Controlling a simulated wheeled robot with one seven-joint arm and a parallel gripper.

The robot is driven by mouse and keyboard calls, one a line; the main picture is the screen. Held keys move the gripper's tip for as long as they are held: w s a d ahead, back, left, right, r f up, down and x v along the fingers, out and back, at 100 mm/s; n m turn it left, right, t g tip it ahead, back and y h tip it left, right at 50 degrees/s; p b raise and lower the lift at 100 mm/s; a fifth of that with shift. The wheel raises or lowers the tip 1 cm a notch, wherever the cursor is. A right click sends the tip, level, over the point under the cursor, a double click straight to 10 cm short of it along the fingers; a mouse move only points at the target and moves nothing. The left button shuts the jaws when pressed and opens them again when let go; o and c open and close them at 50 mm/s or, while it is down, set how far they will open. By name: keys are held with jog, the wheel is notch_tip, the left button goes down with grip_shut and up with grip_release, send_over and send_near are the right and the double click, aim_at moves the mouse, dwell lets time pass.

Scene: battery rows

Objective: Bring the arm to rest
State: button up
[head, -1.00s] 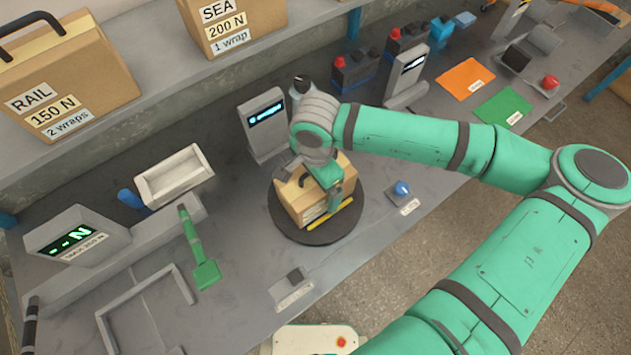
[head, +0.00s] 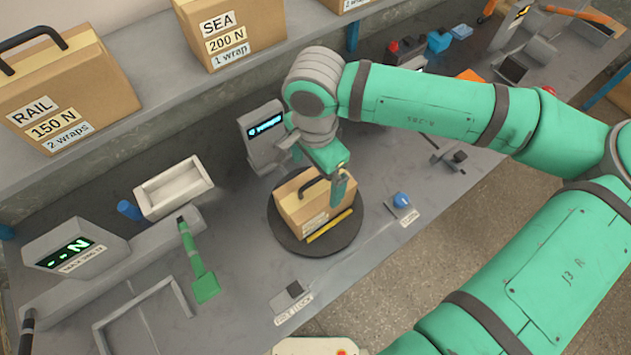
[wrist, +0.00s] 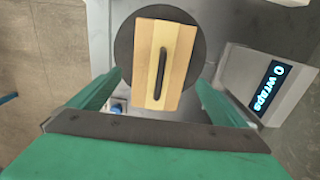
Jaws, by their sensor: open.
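My green arm reaches in from the right in the head view. My gripper (head: 338,182) is above the dark round turntable (head: 278,235), over a tan box (head: 308,214) with a black handle. In the wrist view, the fingers of my gripper (wrist: 160,85) are spread wide and empty. There the box (wrist: 180,62) and its handle (wrist: 161,73) lie beyond the fingertips, and nothing is between the fingers. The box stands upright on the turntable, with a yellow strip (head: 330,226) at its front side.
A grey display unit (head: 262,145) stands behind the turntable; it reads "0 wraps" in the wrist view (wrist: 272,85). A white tray (head: 175,190), a green lever (head: 198,262) and a blue button (head: 402,199) are nearby. Labelled boxes stand on the shelf (head: 160,60) behind.

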jog(key=shift+r, duration=0.75)
